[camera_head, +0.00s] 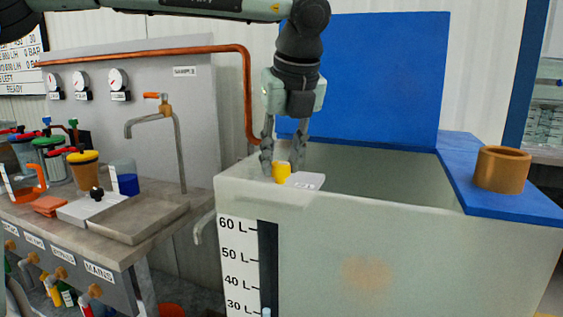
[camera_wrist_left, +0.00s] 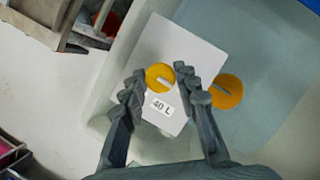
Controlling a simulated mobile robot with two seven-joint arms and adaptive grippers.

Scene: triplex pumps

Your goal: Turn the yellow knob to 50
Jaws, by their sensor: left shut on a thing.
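The fingers also show around the knob in the left wrist view (camera_wrist_left: 161,84). My right gripper is not in view.
The pale tank (camera_head: 400,245) has a litre scale (camera_head: 237,262) on its front. A blue lid (camera_head: 375,75) stands behind it, and a brown cylinder (camera_head: 502,169) rests on its blue right edge. A metal bench (camera_head: 175,208) with a tap (camera_head: 165,105) stands left.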

